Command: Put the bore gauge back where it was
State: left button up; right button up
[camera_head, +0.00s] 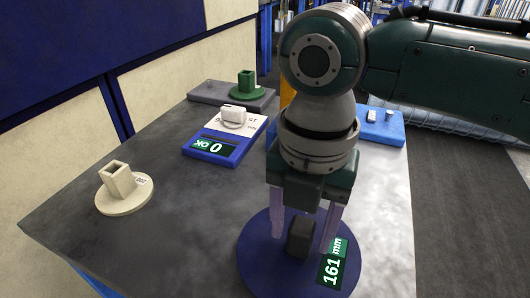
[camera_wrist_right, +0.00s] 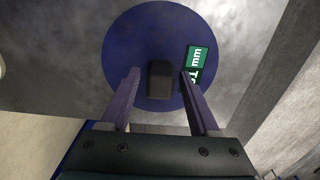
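A round dark blue disc with a dark upright block and a green "161 mm" display, seemingly the bore gauge (camera_head: 258,262), lies on the grey table near its front right. It also shows in the right wrist view (camera_wrist_right: 125,50). My right gripper (camera_head: 302,242) points down over it, open, with one purple finger on each side of the dark block. In the right wrist view (camera_wrist_right: 160,80) gaps show between both fingers and the block. Whether the fingertips touch the disc, I cannot tell. My left gripper is not in view.
A beige disc with a hollow square post (camera_head: 123,200) lies at the left of the table (camera_head: 185,235). A blue device reading "0 OK" (camera_head: 210,147), a grey base with a green post (camera_head: 210,92) and a blue block (camera_head: 385,130) stand farther back. The front left is clear.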

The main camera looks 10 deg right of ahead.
aim_at(303, 224)
jog(key=shift+o, duration=0.2)
jog(key=shift+r, duration=0.25)
notch_tip(303, 224, up, 12)
jog(key=p, duration=0.3)
jog(key=s+a+f+m+t+y, duration=0.1)
jog(key=s+a+f+m+y, duration=0.45)
jog(key=m, duration=0.45)
jog(key=s+d+f+m+t+h, duration=0.1)
jog(key=s+d+m, duration=0.2)
jog(key=d+m, duration=0.1)
jog(key=s+d+f+m+h, duration=0.1)
jog(key=s+d+m+h, duration=0.1)
jog(key=s+d+m, duration=0.2)
jog(key=s+d+f+m+t+h, duration=0.1)
jog(key=s+d+m+h, duration=0.1)
jog(key=d+m, duration=0.3)
jog(key=shift+s+d+f+m+t, duration=0.1)
jog(key=shift+s+m, duration=0.2)
jog(key=shift+m, duration=0.45)
jog(key=shift+s+d+r+m+t, duration=0.15)
jog(key=shift+s+m, duration=0.15)
jog(key=shift+m, duration=0.4)
jog(key=shift+s+d+f+m+t, duration=0.15)
jog(key=shift+s+m, duration=0.15)
jog(key=shift+m, duration=0.45)
jog(key=shift+s, duration=0.1)
